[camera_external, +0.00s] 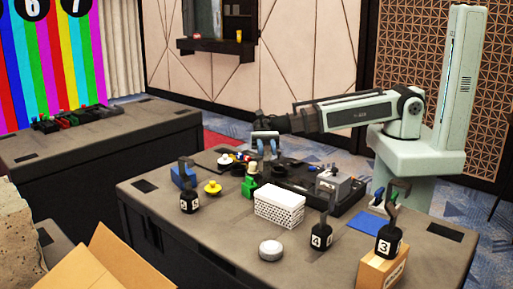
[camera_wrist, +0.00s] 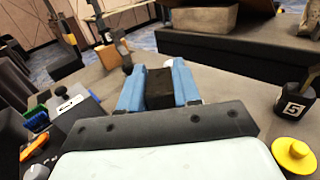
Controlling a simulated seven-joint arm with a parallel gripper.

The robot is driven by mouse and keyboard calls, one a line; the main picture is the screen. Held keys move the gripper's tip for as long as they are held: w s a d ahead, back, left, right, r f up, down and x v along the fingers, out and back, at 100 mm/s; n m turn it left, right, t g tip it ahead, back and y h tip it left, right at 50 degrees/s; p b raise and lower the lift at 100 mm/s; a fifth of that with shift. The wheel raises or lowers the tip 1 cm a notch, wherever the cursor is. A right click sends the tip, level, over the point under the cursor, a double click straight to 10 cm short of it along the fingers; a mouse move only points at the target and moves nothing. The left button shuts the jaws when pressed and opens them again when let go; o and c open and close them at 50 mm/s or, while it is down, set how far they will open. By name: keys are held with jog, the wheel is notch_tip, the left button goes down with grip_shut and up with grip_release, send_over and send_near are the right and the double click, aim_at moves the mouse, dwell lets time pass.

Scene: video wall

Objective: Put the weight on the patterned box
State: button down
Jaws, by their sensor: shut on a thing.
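The white patterned box (camera_external: 280,208) stands on the near table in the external view. I cannot make it out in the wrist view. My gripper (camera_external: 265,147) is above the table, behind and a little left of the box. In the wrist view my gripper (camera_wrist: 160,85) is shut on a dark block (camera_wrist: 160,92), which I cannot identify for certain. Black numbered weights with handles stand apart: one at the left (camera_external: 189,201), also in the wrist view (camera_wrist: 294,104), one marked 4 (camera_external: 321,237), and one marked 3 (camera_external: 388,242) on a tan block.
A white round puck (camera_external: 271,250) lies in front of the box. A green object (camera_external: 249,187), a yellow knob (camera_external: 213,187) and a grey box (camera_external: 334,183) surround it. An open cardboard box (camera_external: 110,262) is at the front left. Table between puck and left weight is clear.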

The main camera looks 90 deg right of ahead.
jog(key=shift+r, duration=0.25)
dwell(0.7)
jog(key=shift+r, duration=4.65)
jog(key=shift+s+a+r+n+g+h, duration=0.35)
jog(key=shift+s+a+r+n+g, duration=0.55)
jog(key=shift+a+r+g, duration=1.65)
jog(key=shift+s+a+r+n+g+h, duration=0.45)
jog(key=shift+a+r+n+g, duration=0.7)
jog(key=shift+a, duration=2.7)
notch_tip(320, 180, down, 9)
jog(key=shift+r+t, duration=0.2)
jog(key=shift+t, duration=0.1)
jog(key=c, duration=0.8)
grip_release()
jog(key=shift+f, duration=0.15)
